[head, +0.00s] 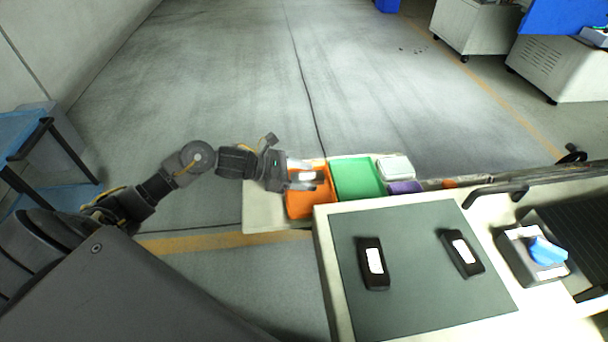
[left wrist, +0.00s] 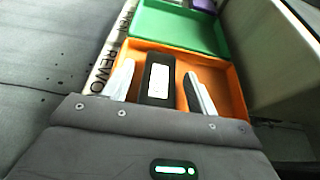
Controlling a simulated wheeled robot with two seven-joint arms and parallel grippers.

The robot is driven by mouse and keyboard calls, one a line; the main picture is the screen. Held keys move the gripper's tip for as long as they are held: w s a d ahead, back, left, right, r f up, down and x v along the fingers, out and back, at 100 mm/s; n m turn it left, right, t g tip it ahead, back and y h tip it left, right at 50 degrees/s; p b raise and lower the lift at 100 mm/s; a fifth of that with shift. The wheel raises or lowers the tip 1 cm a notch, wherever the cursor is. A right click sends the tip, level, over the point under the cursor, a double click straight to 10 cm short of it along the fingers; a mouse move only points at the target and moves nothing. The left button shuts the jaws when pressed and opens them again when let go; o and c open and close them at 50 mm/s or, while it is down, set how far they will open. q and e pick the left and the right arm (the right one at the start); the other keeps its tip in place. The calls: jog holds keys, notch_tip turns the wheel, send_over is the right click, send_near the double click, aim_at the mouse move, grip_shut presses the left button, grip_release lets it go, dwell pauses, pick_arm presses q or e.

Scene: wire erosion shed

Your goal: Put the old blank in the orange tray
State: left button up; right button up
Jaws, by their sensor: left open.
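My left gripper (head: 302,176) is over the orange tray (head: 297,211), fingers open. Between its fingers is a black blank with a white label, the label showing in the head view (head: 308,176). In the left wrist view, the blank (left wrist: 160,82) lies within the orange tray (left wrist: 236,98), with a gap to the finger on each side. It looks let go inside the tray, though its underside is hidden. Two more dark blanks with white labels, one at left (head: 372,264) and one at right (head: 461,253), lie on the grey-green mat (head: 415,295). My right gripper is not in view.
A green tray (head: 357,179) adjoins the orange one, with a purple bin (head: 405,187) and a white box (head: 395,167) beyond. A box with a blue knob (head: 547,251) stands right of the mat. A black handle (head: 495,194) is behind it. A blue cart (head: 22,130) stands at far left.

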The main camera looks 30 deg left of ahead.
pick_arm(q)
jog(key=shift+r, duration=0.2)
jog(key=v, duration=1)
jog(key=shift+s+a+f, duration=0.1)
jog(key=shift+s+a, duration=0.15)
jog(key=shift+s+a+r, duration=0.25)
jog(key=shift+s+a, duration=0.05)
jog(key=shift+a, duration=0.1)
jog(key=shift+a+r, duration=0.1)
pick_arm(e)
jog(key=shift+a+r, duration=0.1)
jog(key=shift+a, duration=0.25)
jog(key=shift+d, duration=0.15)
pick_arm(q)
jog(key=shift+s, duration=0.15)
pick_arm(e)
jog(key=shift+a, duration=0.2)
